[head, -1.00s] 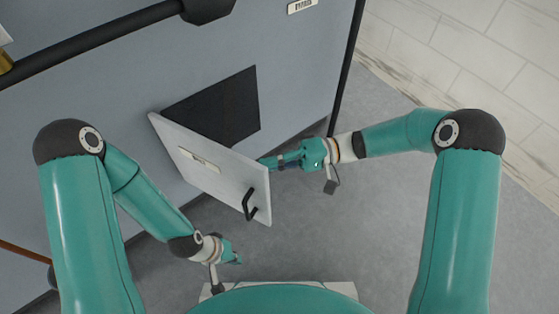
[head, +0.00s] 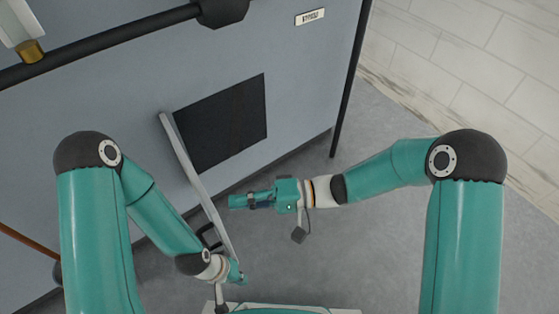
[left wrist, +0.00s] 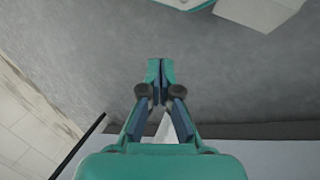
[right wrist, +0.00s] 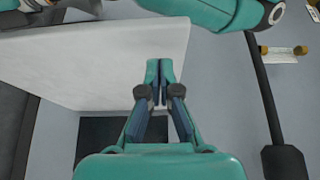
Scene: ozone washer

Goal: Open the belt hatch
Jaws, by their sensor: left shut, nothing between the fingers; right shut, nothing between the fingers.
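The belt hatch (head: 195,175) is a pale panel, hinged at its left edge, swung well out from the machine front and seen almost edge-on in the head view. Its dark opening (head: 225,122) is uncovered. The black handle (head: 208,238) is on the hatch's left side, near its free end. My right gripper (head: 232,201) is shut and empty on the inner side of the hatch, close to it; contact is unclear. In the right wrist view, the hatch's inner face (right wrist: 95,60) lies behind the shut fingers (right wrist: 160,68). My left gripper (head: 239,277) is shut near the hatch's free end; its shut fingers (left wrist: 160,68) show over floor.
The grey machine front (head: 120,90) has a black rail (head: 110,48) across it above the hatch. A dark post (head: 348,90) stands at its right edge. Grey floor (head: 300,250) is clear in front; pale tiles (head: 480,100) lie at right.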

